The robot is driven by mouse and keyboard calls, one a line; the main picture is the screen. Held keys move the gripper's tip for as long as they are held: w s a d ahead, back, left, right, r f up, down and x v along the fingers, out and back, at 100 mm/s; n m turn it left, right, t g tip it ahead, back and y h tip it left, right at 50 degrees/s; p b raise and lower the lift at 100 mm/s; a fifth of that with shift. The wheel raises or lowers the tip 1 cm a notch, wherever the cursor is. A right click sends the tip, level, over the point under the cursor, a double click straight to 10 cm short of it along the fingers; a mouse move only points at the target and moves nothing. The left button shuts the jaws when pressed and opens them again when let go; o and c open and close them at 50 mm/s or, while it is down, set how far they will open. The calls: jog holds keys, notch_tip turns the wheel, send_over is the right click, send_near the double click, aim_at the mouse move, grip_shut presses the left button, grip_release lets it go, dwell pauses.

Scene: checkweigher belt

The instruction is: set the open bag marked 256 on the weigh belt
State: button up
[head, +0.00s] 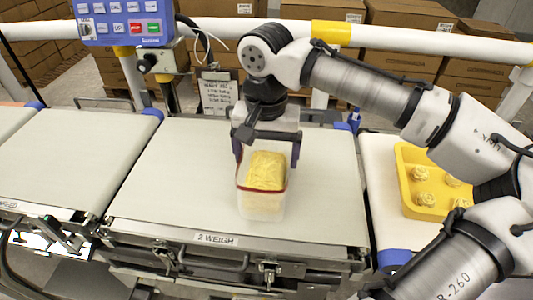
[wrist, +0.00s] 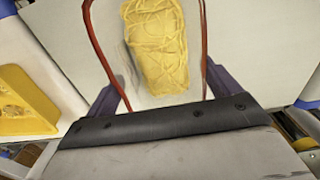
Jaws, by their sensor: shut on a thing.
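A clear, open-topped bag (head: 262,203) with a red rim holds yellow noodle-like food. It is upright over the middle of the weigh belt (head: 165,190), the pale belt labelled "2 WEIGH". My gripper (head: 267,153) is above the bag, with its dark purple fingers shut on the bag's two sides near the rim. In the wrist view the bag (wrist: 152,45) shows between the fingers, its red rim around the yellow food. I cannot read 256 on the bag. I cannot tell whether its bottom touches the belt or hangs just above it.
A yellow tray (head: 408,166) with several pasta nests sits on the pale surface to the right. Another belt (head: 65,155) lies left. A blue control panel (head: 122,22) and a hanging paper sign (head: 217,93) stand behind. The weigh belt is otherwise clear.

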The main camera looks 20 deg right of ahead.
aim_at(266, 173)
jog(key=shift+f, duration=0.1)
jog(key=o, duration=1.2)
notch_tip(266, 173, up, 12)
jog(key=shift+r, duration=0.15)
